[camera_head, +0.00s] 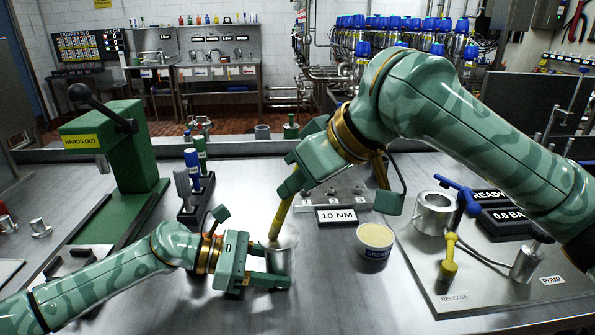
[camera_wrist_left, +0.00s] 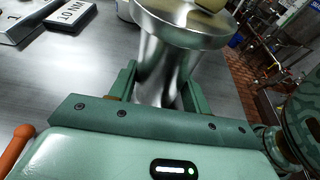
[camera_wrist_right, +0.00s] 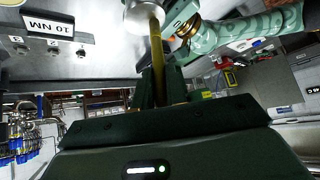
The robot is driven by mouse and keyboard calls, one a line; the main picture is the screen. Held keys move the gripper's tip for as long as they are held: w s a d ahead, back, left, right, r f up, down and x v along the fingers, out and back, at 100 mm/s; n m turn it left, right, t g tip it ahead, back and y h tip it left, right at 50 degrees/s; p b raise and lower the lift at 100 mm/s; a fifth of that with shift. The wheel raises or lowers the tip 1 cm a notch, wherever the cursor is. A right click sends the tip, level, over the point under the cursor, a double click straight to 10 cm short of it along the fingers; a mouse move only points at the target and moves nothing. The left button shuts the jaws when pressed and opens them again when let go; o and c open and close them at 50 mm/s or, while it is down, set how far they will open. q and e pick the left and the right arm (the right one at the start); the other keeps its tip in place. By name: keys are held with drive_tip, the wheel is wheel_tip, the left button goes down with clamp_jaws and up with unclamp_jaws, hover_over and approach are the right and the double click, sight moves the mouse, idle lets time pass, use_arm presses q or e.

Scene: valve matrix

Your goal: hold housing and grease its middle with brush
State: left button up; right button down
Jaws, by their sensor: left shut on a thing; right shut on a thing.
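The metal housing (camera_head: 278,259), a wide-flanged cylinder, stands upright between the fingers of my left gripper (camera_head: 282,268), just above or on the table; I cannot tell which. In the left wrist view the housing (camera_wrist_left: 163,70) sits between both fingers. My right gripper (camera_head: 291,183) is above it, shut on the yellow-handled brush (camera_head: 280,216). The brush slants down to the housing's open top; its tip is hidden inside or behind the rim. The right wrist view shows the brush (camera_wrist_right: 157,62) reaching the housing (camera_wrist_right: 143,17). A grease tub (camera_head: 376,241) stands to the right.
A 10 NM display (camera_head: 336,216) stands behind the housing. A green press (camera_head: 108,160) and a rack of blue and green tools (camera_head: 194,185) are at the left. A pump plate (camera_head: 440,290) with a metal cup (camera_head: 433,212) is at the right. The front middle table is clear.

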drive_tip(key=shift+w+d, duration=0.8)
drive_tip(key=shift+w, duration=1.5)
wheel_tip(320, 180, up, 8)
idle(0.9)
drive_tip(key=shift+s, duration=0.1)
idle(1.4)
drive_tip(key=shift+a+f, duration=0.5)
drive_tip(key=shift+a, duration=0.25)
